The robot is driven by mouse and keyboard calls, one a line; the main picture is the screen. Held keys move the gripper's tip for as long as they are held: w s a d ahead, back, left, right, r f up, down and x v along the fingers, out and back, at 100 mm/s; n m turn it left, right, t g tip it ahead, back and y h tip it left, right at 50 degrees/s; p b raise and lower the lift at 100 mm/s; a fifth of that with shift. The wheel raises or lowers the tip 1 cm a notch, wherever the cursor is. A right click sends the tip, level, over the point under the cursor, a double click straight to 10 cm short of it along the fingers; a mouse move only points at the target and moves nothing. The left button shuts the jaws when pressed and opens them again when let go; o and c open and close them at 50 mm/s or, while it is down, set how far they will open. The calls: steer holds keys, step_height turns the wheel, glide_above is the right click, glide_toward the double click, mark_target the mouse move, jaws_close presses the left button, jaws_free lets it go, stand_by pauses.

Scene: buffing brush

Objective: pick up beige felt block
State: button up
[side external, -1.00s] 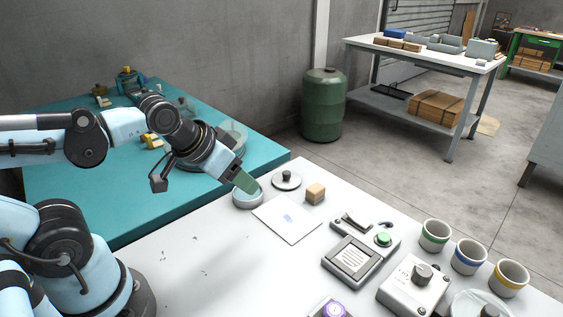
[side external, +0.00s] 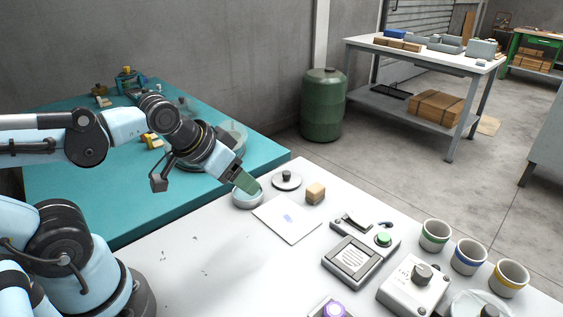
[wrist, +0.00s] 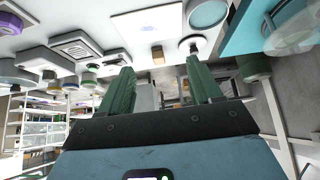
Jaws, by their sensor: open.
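The beige felt block (side external: 315,194) stands on the white table, just right of a round lid with a dark knob. It also shows in the wrist view as a small tan block (wrist: 158,55), in the gap between the finger tips. My gripper (side external: 248,182) has green fingers and is left of the block, above or at a round pale dish (side external: 247,200). In the wrist view my gripper (wrist: 160,66) is open, its two fingers well apart with nothing held between them. The side view shows the fingers almost edge-on.
The knobbed lid (side external: 287,181) lies between dish and block. A white sheet with a blue smudge (side external: 287,220) lies in front. Control boxes (side external: 353,260) and striped cups (side external: 434,235) stand to the right. A teal table (side external: 70,200) adjoins at left. The white table's front left is clear.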

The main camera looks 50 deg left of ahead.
steer(key=shift+w, duration=0.1)
steer(key=w+r+g, duration=0.3)
steer(key=w+r, duration=0.1)
steer(key=w, duration=0.6)
steer(key=g, duration=0.4)
glide_above(314, 188)
step_height(314, 188, down, 6)
step_height(314, 188, down, 12)
steer(key=shift+r, duration=0.2)
steer(key=c, duration=1.1)
steer(key=shift+r, duration=0.1)
